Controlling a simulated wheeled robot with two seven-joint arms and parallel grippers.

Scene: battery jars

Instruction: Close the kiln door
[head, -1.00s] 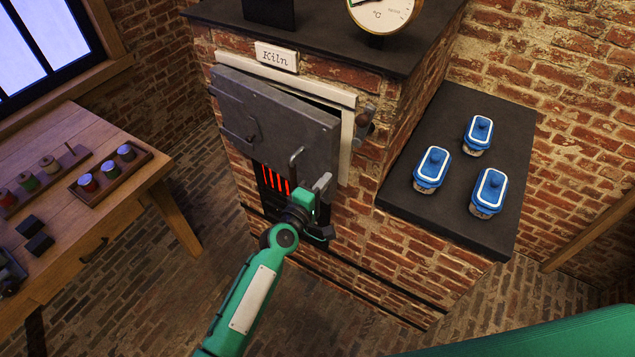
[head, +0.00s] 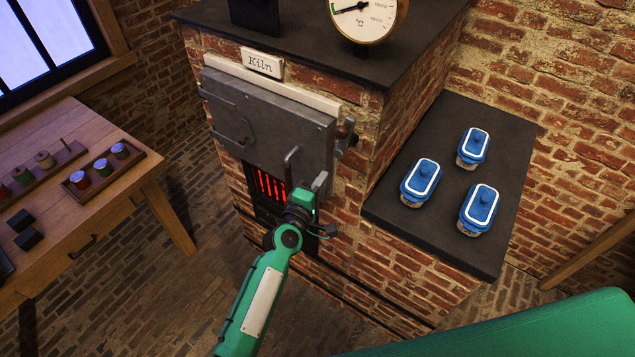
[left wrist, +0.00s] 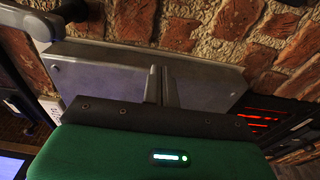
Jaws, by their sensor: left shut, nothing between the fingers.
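The grey metal kiln door (head: 268,122) stands on the brick kiln's front under the "Kiln" label. It looks flush or nearly flush with its pale frame (head: 270,85); I cannot tell whether a thin gap remains. A latch (head: 346,134) sits at its right edge and an upright handle (head: 290,165) near its lower edge. My left gripper (head: 319,183) is at the door's lower right, beside the handle, shut with nothing held. In the left wrist view its fingers (left wrist: 161,88) are together. Whether they touch the door is unclear. My right gripper is out of view.
Glowing orange slots (head: 268,184) show below the door. A dark ledge (head: 400,232) on the right carries blue-lidded jars (head: 475,147). A wooden table (head: 120,205) with small trays stands at the left. A dial gauge (head: 366,18) is on top.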

